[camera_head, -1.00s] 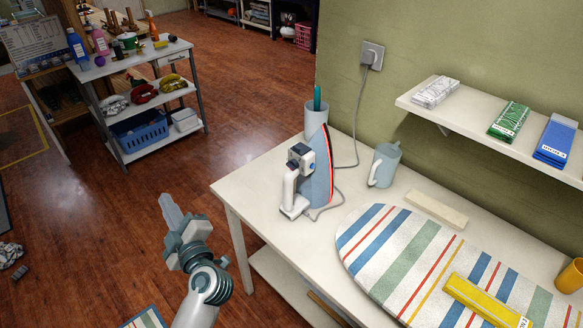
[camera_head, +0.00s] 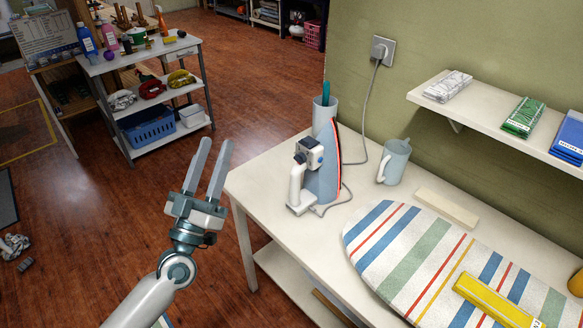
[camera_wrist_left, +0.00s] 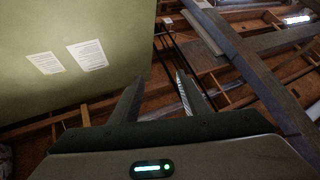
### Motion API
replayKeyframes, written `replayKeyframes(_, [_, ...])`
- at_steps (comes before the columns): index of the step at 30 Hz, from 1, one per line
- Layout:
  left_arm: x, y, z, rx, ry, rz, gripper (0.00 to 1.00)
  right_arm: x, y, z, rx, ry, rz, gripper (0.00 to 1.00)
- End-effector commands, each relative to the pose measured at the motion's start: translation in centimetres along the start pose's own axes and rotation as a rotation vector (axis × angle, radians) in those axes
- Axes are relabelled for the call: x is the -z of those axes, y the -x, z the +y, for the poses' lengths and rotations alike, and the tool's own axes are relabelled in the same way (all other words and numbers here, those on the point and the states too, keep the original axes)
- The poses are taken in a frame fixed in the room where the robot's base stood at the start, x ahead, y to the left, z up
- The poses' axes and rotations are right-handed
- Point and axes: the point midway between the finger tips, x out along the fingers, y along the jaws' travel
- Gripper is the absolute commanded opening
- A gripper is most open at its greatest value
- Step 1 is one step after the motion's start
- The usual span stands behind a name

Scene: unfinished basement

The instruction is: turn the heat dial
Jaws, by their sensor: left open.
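An iron (camera_head: 322,172) stands upright on its heel on the white table, its soleplate edge facing right. A dark and white block with a round blue-grey dial (camera_head: 316,157) shows on the iron's upper left side. My left gripper (camera_head: 212,160) is open and empty, to the left of the table, with its two fingers pointing up and apart. In the left wrist view the two fingers (camera_wrist_left: 158,92) are spread with nothing between them, facing the wall and ceiling beams. My right gripper is not in view.
The white table (camera_head: 262,180) also holds a grey-blue mug (camera_head: 394,162), a cup with a green item (camera_head: 323,112) behind the iron, and a striped ironing board (camera_head: 420,255). A cord runs from the iron to a wall socket (camera_head: 382,50). A wall shelf (camera_head: 485,115) overhangs at right.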

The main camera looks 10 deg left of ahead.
Motion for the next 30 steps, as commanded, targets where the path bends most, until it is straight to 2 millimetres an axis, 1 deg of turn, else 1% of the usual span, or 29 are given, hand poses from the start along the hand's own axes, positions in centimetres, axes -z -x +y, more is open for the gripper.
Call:
replayKeyframes(1, [-1.1, 0.4, 1.2, -0.105, -0.044, -0.062, 0.41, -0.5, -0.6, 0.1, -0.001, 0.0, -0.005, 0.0])
replayKeyframes(3, [-3.0, 1.3, 2.8, -0.233, -0.102, -0.168, 0.41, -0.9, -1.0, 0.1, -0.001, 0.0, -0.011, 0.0])
replayKeyframes(5, [-4.8, 2.3, 3.3, -0.317, -0.155, -0.265, 0.41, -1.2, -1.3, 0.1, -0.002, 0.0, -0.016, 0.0])
replayKeyframes(6, [-5.9, 3.1, 3.3, -0.36, -0.19, -0.328, 0.41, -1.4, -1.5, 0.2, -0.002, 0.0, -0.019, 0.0])
replayKeyframes(9, [-8.2, 4.9, 2.6, -0.425, -0.271, -0.466, 0.41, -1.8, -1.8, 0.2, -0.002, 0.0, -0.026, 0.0])
replayKeyframes(12, [-9.6, 6.2, 1.5, -0.451, -0.331, -0.56, 0.41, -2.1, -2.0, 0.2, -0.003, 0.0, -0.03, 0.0])
replayKeyframes(15, [-10.2, 6.8, 0.7, -0.458, -0.363, -0.609, 0.41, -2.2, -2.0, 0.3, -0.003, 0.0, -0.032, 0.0])
replayKeyframes(18, [-10.4, 7.0, 0.5, -0.458, -0.373, -0.625, 0.41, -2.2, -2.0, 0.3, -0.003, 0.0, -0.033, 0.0])
replayKeyframes(30, [-10.5, 6.8, 0.6, -0.457, -0.37, -0.623, 0.41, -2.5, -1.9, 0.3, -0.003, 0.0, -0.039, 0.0])
